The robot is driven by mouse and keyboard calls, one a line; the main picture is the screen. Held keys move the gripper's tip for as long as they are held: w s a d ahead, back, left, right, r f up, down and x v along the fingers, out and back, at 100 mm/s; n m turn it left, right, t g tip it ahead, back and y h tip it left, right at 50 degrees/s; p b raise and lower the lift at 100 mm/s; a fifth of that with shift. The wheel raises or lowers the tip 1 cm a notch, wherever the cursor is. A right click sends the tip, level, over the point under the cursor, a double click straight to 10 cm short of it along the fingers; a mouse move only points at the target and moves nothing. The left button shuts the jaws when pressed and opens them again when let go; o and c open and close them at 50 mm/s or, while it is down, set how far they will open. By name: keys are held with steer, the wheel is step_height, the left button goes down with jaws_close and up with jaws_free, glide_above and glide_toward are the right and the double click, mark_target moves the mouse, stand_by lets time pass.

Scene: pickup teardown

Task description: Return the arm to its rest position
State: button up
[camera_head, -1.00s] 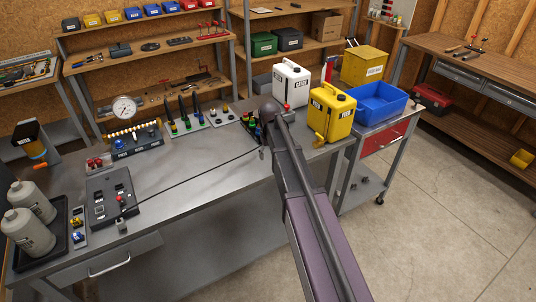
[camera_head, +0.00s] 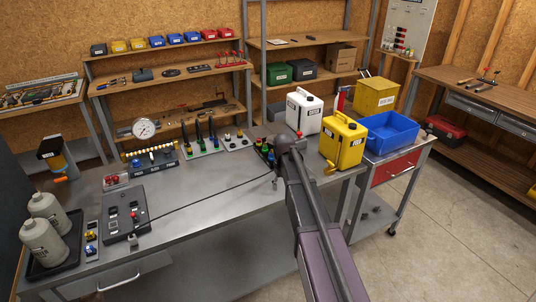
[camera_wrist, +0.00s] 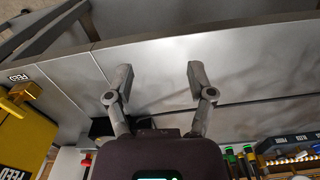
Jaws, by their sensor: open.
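My gripper (camera_wrist: 158,85) is open and empty in the wrist view. Its two fingers stand apart over the grey bench top (camera_wrist: 150,55). In the head view my arm reaches up from the lower right over the right part of the metal workbench (camera_head: 215,200). My gripper's fingers are mostly hidden there behind the arm's end.
A white jug (camera_head: 304,110) and a yellow jug (camera_head: 343,143) stand close to the right of my arm. A blue bin (camera_head: 388,133) is on the cart beyond. A black cable runs from the control box (camera_head: 125,213) toward my arm. Two grey bottles stand at left.

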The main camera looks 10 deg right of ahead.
steer(key=s+a+m, duration=0.1)
steer(key=s+m, duration=0.1)
steer(key=s, duration=2.2)
steer(key=shift+a, duration=0.4)
